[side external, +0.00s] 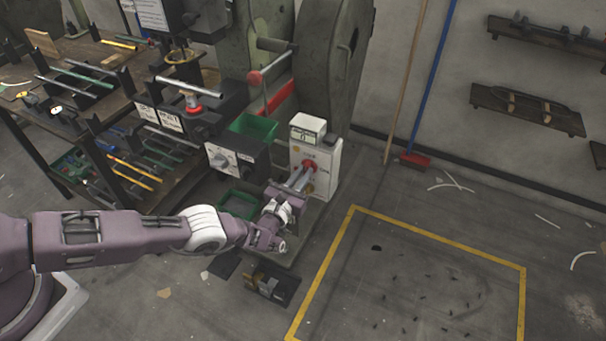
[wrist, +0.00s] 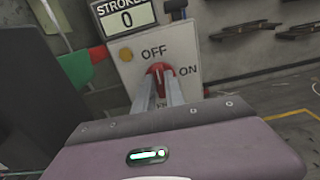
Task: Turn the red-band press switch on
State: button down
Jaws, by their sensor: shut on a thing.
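The press switch is a red knob (wrist: 160,73) on a white control box (side external: 324,158) with OFF marked above it and ON to its right. In the wrist view the knob points roughly up toward OFF. My gripper (wrist: 161,92) has its two grey fingers on either side of the knob, shut on it. In the side view my gripper (side external: 303,178) reaches up to the front of the box. The fingers hide parts of the knob and the lower label. A red band (side external: 277,98) shows on the grey press (side external: 328,70) behind the box.
A stroke counter (wrist: 126,19) on top of the box reads 0. A grey box with a dial (side external: 222,160) and a green bin (side external: 252,128) stand left of the switch box. A cluttered workbench (side external: 120,90) is farther left. The yellow-outlined floor area (side external: 440,250) at right is largely open.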

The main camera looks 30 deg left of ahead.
jog(key=m, duration=1.7)
jog(key=shift+d+f, duration=0.2)
jog(key=shift+d, duration=0.05)
jog(key=shift+m, duration=0.5)
jog(key=c, duration=1.4)
grip_release()
